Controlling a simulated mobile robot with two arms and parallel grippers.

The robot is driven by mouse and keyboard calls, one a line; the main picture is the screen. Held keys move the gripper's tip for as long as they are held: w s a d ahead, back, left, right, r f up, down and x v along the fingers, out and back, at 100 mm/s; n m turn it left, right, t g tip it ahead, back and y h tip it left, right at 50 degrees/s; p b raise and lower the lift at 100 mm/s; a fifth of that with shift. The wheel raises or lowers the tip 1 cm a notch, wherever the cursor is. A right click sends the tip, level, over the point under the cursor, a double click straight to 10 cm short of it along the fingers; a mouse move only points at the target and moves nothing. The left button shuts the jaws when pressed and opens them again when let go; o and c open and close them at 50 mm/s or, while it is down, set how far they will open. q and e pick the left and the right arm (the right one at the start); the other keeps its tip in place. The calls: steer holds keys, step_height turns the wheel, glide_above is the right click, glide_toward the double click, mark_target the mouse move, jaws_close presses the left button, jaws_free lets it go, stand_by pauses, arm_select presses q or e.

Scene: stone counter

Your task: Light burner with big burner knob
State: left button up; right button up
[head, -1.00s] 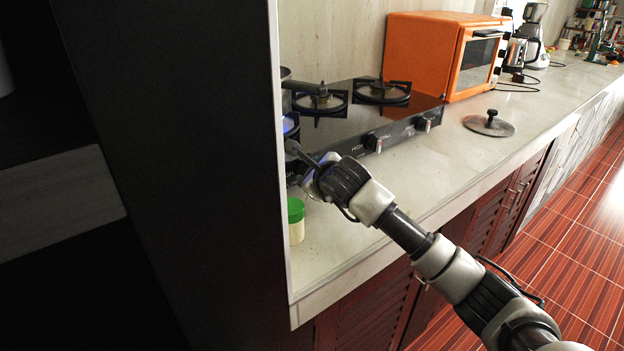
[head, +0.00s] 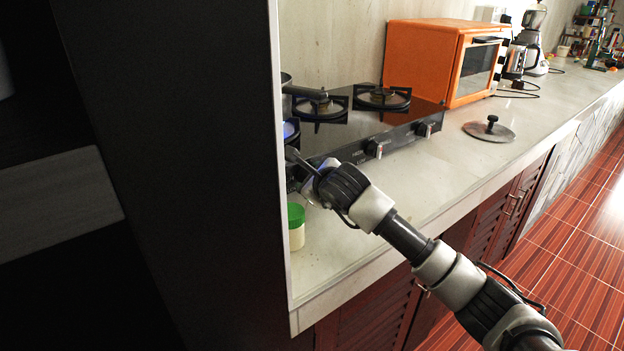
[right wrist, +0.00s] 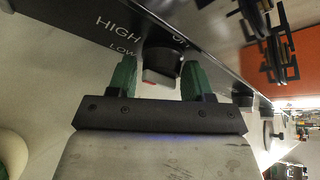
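The black glass stove (head: 350,135) stands on the counter, its left end hidden by a dark panel. A blue glow shows at its partly hidden left burner (head: 291,128). Two knobs, a middle knob (head: 374,149) and a right knob (head: 423,129), are visible on the front. My right gripper (head: 296,158) is at the front's left end. In the right wrist view its green fingers (right wrist: 158,78) are apart, either side of a black knob (right wrist: 163,64) with a pale, red-marked tip. The right finger is close to the knob; I cannot tell if it touches. My left gripper is not in view.
A green-lidded jar (head: 296,227) stands on the counter below my right gripper. A pan (head: 300,90) sits at the stove's back left. An orange oven (head: 425,60) and a round lid (head: 488,130) are to the right. The dark panel (head: 200,180) blocks the left.

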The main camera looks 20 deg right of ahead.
steer(key=shift+r, duration=0.1)
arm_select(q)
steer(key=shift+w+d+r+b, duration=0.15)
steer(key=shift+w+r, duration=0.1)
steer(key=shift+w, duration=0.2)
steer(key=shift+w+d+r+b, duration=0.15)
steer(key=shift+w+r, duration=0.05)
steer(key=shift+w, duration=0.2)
arm_select(e)
steer(key=v, duration=1)
steer(key=shift+s, duration=0.4)
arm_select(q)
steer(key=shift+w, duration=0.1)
